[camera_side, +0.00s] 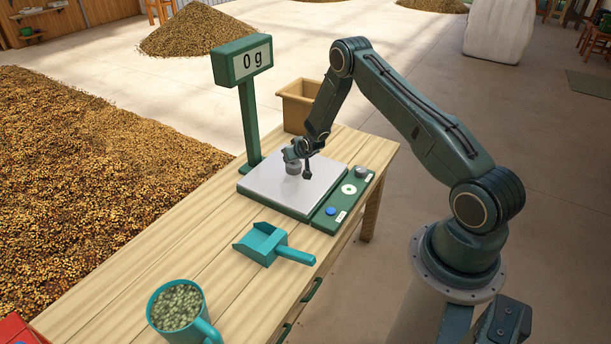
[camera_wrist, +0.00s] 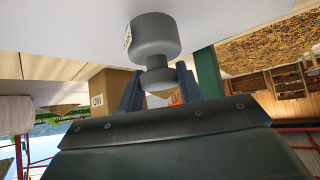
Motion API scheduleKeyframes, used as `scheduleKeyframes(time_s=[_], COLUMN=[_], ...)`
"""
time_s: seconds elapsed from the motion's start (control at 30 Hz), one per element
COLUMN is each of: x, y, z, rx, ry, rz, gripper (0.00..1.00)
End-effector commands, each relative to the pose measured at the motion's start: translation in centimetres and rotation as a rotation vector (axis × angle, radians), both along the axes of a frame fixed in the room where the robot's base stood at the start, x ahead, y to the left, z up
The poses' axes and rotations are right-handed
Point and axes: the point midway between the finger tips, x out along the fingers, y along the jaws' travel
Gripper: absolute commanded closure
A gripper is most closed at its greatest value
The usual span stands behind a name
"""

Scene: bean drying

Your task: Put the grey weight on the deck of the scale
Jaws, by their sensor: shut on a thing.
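The grey weight (camera_side: 293,169) is a short cylinder with a narrower neck, held upright over the pale deck (camera_side: 268,186) of the green scale. The scale's display (camera_side: 254,61) reads 0 g. I cannot tell whether there is a small gap between the weight's base and the deck.
A green panel with a blue button (camera_side: 331,211) and a grey round piece (camera_side: 362,172) runs along the deck's right side. A teal scoop (camera_side: 262,244) and a teal mug (camera_side: 164,287) of green beans are nearer on the table. A tan bin (camera_side: 297,107) stands behind.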

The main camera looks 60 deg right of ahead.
Motion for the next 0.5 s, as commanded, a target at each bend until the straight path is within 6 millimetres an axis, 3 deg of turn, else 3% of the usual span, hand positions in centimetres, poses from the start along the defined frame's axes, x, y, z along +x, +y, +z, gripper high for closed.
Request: scheduleKeyframes(time_s=[0.5], x=[0.1], y=[-0.06], z=[-1.1], rx=[-0.003], ry=[-0.004], rz=[0.0], gripper=[1.0])
